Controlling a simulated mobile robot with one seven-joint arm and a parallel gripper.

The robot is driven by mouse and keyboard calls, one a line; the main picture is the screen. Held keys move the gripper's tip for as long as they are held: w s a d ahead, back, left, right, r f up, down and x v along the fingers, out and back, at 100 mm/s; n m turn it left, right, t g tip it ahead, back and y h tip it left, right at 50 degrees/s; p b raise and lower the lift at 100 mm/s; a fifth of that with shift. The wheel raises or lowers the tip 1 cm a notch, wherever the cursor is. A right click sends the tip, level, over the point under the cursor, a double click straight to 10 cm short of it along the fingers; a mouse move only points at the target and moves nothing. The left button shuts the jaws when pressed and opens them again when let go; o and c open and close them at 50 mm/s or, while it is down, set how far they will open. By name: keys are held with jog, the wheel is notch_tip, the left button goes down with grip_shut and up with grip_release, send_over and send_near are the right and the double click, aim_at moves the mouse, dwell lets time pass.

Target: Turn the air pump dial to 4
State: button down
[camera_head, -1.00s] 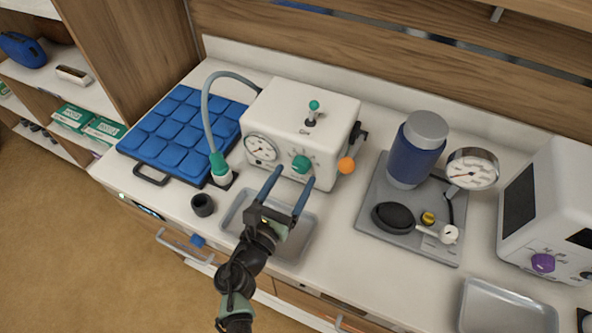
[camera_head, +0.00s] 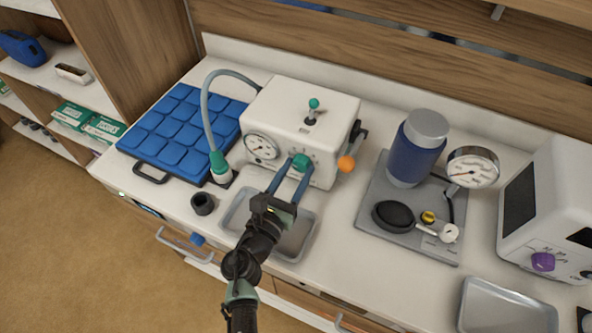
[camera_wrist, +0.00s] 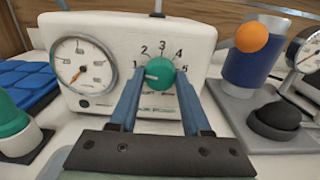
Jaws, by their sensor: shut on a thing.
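The air pump (camera_head: 305,110) is a white box on the counter with a round gauge (camera_head: 261,147) on its front. Its green dial (camera_head: 301,161) sits right of the gauge, with numbers 1 to 5 around it. In the wrist view the dial (camera_wrist: 163,76) has a white mark on its left side, pointing left, near the 1. My gripper (camera_head: 293,170) is shut on the dial, one blue finger on each side. The fingers partly cover the panel beside and below the dial in the wrist view.
A metal tray (camera_head: 232,218) lies below my gripper. A black ring (camera_head: 203,204) and a green hose connector (camera_head: 219,165) stand to the left. An orange-ended lever (camera_head: 346,163) juts out right of the dial. A grey board (camera_head: 378,232) with a blue canister is further right.

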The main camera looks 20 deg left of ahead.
jog(key=shift+f+m+b, duration=0.1)
jog(key=shift+m+b, duration=0.2)
jog(key=shift+b, duration=0.05)
jog(key=shift+f+m+b, duration=0.1)
jog(key=shift+m+b, duration=0.7)
jog(key=shift+m, duration=0.1)
jog(key=m+b, duration=0.2)
jog(key=m, duration=0.1)
jog(key=shift+m+b, duration=0.3)
jog(key=shift+b, duration=0.1)
jog(key=m+b, duration=0.5)
jog(key=m, duration=0.1)
jog(key=m+b, duration=0.5)
jog(key=m, duration=0.1)
jog(key=shift+m+b, duration=0.3)
jog(key=m+b, duration=0.4)
jog(key=m, duration=0.1)
jog(key=shift+c, duration=1.8)
grip_release()
jog(key=shift+r, duration=0.2)
